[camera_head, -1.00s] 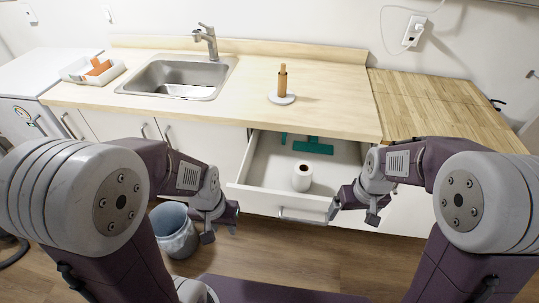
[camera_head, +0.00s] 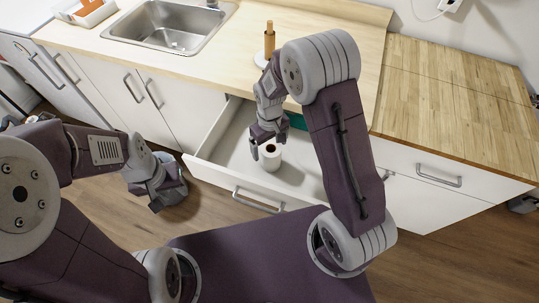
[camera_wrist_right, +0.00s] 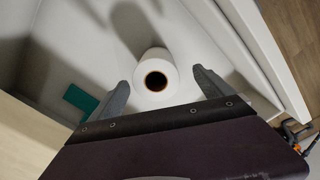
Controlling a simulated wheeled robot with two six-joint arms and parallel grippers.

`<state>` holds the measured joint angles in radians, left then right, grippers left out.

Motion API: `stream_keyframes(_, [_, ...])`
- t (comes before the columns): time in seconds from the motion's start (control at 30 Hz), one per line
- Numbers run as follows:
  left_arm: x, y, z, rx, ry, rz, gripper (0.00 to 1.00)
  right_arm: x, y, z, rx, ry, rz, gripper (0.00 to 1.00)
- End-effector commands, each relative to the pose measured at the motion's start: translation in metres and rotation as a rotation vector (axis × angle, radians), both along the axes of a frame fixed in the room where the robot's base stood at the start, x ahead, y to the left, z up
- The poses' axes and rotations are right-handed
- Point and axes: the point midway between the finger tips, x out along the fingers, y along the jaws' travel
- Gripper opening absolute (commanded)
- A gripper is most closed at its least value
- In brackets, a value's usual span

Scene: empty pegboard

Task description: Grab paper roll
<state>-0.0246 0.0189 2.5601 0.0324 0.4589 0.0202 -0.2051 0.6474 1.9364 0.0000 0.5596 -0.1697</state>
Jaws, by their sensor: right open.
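A white paper roll (camera_head: 270,157) with a dark core stands upright in the open drawer (camera_head: 222,150). My right gripper (camera_head: 267,143) is over the drawer, just above and at the roll in the head view. In the right wrist view the roll (camera_wrist_right: 155,75) lies ahead between the two open fingers (camera_wrist_right: 160,88), with a gap on each side. I cannot tell whether either finger reaches beside it. My left gripper (camera_head: 152,192) hangs low at the left, away from the roll, in front of the cabinets; its jaws are not clear.
A teal item (camera_head: 297,121) lies in the drawer behind the roll and also shows in the right wrist view (camera_wrist_right: 82,98). A wooden holder post (camera_head: 269,40) stands on the counter behind my right arm. A grey bin (camera_head: 172,180) is beside my left gripper.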

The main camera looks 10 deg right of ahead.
Motion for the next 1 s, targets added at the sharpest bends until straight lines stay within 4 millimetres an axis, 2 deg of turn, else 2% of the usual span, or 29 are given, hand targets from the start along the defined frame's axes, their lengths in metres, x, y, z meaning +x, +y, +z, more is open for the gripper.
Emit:
stream_keyframes(0.07, [0.000, 0.000, 0.000, 0.000, 0.000, 0.000, 0.36, 0.000, 0.000, -0.010, -0.001, 0.002, -0.001, 0.91])
stream_keyframes(0.27, [0.000, 0.000, 0.000, 0.000, 0.000, 0.000, 0.36, 0.000, -0.001, -0.020, -0.001, 0.002, -0.001, 0.91])
stream_keyframes(0.5, [0.000, 0.000, 0.001, 0.000, 0.000, 0.000, 0.36, 0.003, -0.003, -0.060, 0.000, 0.001, -0.001, 0.91])
stream_keyframes(0.77, [0.000, 0.000, 0.001, 0.000, 0.000, 0.000, 0.36, 0.003, -0.003, -0.065, 0.001, -0.002, -0.001, 0.91])
stream_keyframes(0.87, [0.000, 0.000, 0.001, 0.000, 0.000, 0.000, 0.36, 0.003, -0.003, -0.065, 0.001, -0.002, -0.001, 0.66])
stream_keyframes(1.0, [0.000, 0.000, 0.001, 0.000, 0.000, 0.000, 0.36, 0.003, -0.003, -0.065, 0.001, -0.002, -0.001, 0.27])
